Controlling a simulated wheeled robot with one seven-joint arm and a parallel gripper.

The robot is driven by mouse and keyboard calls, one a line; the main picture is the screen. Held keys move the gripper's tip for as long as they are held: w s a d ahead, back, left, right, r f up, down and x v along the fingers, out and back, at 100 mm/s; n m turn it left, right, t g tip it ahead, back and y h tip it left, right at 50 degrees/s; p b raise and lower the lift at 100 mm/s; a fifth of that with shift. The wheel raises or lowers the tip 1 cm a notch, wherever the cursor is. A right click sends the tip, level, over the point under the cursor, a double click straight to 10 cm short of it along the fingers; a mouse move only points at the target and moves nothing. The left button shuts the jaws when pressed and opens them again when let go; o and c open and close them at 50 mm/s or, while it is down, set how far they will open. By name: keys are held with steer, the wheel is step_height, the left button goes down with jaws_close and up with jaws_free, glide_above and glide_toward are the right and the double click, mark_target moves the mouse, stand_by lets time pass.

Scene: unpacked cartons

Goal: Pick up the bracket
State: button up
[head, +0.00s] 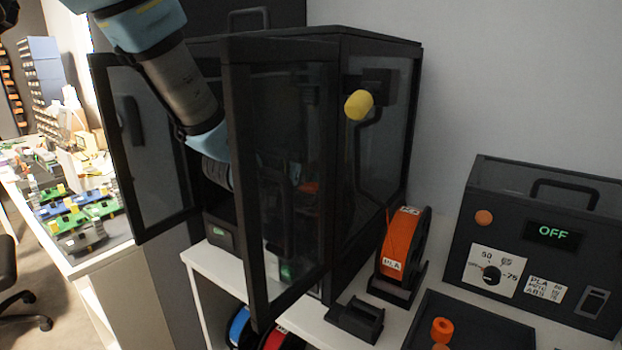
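My arm reaches from the top left through the open front of a black printer enclosure (380,43) with tinted panes. Its end is behind the open right-hand door (244,190), where the dark glass shows only dim shapes. I cannot make out my gripper's fingers there or whether they hold anything. No bracket can be clearly identified. A faint orange patch (311,187) shows through the glass inside the enclosure, but I cannot tell what it is. A small green glow (287,271) shows lower down behind the glass.
The left door (140,150) also stands open. On the white bench (213,263), an orange filament spool (404,245) stands right of the enclosure, near a dark box (545,240) reading OFF. A dark tray (480,328) holds small orange parts. Several spools sit below.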

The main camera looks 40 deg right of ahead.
steer(key=shift+w+d+f, duration=0.1)
steer(key=shift+d+f, duration=0.05)
steer(key=shift+d, duration=0.2)
jaws_close()
stand_by(0.5)
